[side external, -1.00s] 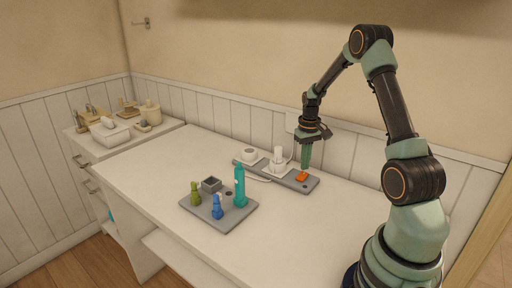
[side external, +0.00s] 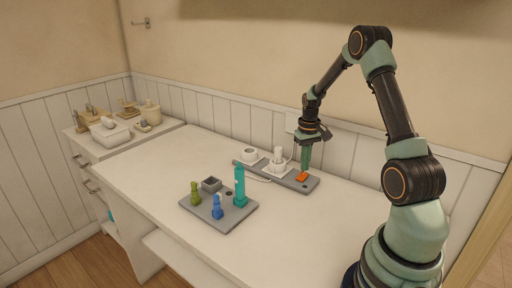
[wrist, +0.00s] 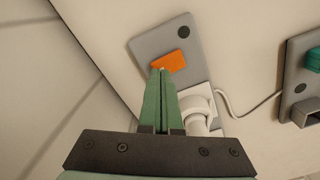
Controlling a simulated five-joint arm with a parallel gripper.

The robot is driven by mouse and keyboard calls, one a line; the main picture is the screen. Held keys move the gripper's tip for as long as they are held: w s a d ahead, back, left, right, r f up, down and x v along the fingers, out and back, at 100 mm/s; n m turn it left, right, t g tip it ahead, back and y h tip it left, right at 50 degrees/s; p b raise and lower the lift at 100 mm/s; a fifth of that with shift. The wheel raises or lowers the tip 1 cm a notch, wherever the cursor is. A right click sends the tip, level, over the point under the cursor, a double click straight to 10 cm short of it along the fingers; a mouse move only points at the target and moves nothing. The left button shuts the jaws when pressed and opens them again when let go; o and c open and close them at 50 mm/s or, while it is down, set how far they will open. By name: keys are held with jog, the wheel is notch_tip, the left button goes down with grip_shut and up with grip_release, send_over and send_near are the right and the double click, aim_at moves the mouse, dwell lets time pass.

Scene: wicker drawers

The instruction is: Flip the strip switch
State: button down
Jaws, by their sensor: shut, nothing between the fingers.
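The grey power strip (side external: 292,181) lies along the back of the white counter. Its orange switch (side external: 301,177) is at the right end; it also shows in the wrist view (wrist: 169,61) near the end of the strip. My gripper (side external: 305,171) points down with its green fingers together and empty. In the wrist view, the fingertips (wrist: 161,71) overlap the near edge of the orange switch. I cannot tell whether they touch it. A white plug (side external: 278,162) stands in the strip left of the switch, partly hidden by my fingers in the wrist view.
A grey tray (side external: 232,216) with green, blue and teal pieces and a small grey box stands in front of the strip. A white cup (side external: 250,154) sits at the strip's left end. The wall is close behind. The front right counter is clear.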

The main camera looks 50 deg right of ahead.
aim_at(304, 173)
jog(key=shift+f, duration=0.8)
dwell(0.4)
jog(key=shift+r, duration=3.55)
jog(key=shift+a+r, duration=0.1)
jog(key=w+a+r+n+t, duration=0.1)
jog(key=w+a+r+n, duration=0.1)
jog(key=a+r, duration=0.55)
jog(key=s+a+r+n+t, duration=0.1)
jog(key=s+a+r, duration=0.1)
jog(key=a, duration=0.5)
jog(key=s+a+r+n+t, duration=0.1)
jog(key=s+a+r+t, duration=0.1)
jog(key=a, duration=0.5)
jog(key=s+a+r+n+t, duration=0.1)
jog(key=s+a+r+n, duration=0.1)
jog(key=a, duration=0.6)
jog(key=shift+s+r+t, duration=0.3)
jog(key=shift+s+r, duration=0.35)
jog(key=shift+s, duration=0.35)
